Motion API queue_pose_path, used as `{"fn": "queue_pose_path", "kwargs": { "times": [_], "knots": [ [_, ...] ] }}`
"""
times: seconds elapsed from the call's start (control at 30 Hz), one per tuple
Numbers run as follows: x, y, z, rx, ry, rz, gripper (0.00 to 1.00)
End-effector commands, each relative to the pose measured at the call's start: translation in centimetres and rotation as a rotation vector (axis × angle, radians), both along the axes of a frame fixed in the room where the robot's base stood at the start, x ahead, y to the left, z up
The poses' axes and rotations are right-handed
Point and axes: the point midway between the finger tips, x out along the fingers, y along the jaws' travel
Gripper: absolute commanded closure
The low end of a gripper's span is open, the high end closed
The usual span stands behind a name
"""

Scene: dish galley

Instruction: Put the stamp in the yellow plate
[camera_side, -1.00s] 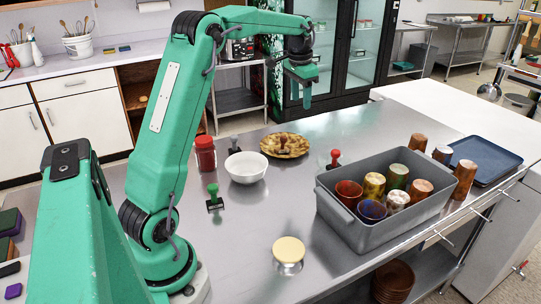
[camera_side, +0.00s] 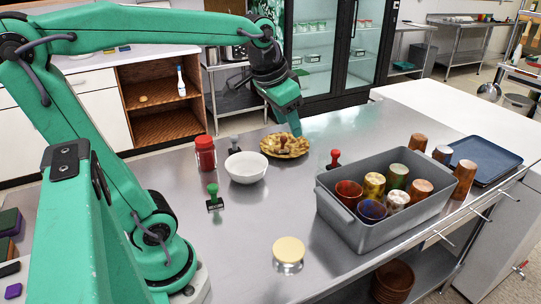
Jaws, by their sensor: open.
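The yellow plate (camera_side: 297,153), patterned yellow and brown, lies on the steel counter. A small reddish-brown upright thing (camera_side: 283,146), perhaps a stamp handle, shows in it. A green-handled stamp (camera_side: 213,195) stands on the counter left of centre. A red-handled stamp (camera_side: 334,158) stands right of the plate, partly hidden by the grey bin. A dark-handled thing (camera_side: 234,145), possibly another stamp, shows behind the white bowl. My gripper (camera_side: 296,130) is open, pointing down near the plate's back right edge, apparently above it. The gap between its fingers is hard to see.
A white bowl (camera_side: 246,167) and a red-lidded jar (camera_side: 205,153) stand left of the plate. A grey bin (camera_side: 350,228) with several cups is at right, near a blue tray (camera_side: 488,158). A cream-lidded jar (camera_side: 288,254) stands in front. The middle counter is clear.

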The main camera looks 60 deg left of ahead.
Motion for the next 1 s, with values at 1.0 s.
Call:
{"fn": "queue_pose_path", "kwargs": {
  "times": [1.0],
  "knots": [
    [-9.1,-4.8,-5.0,-0.055,-0.121,-0.014,0.54]
  ]
}}
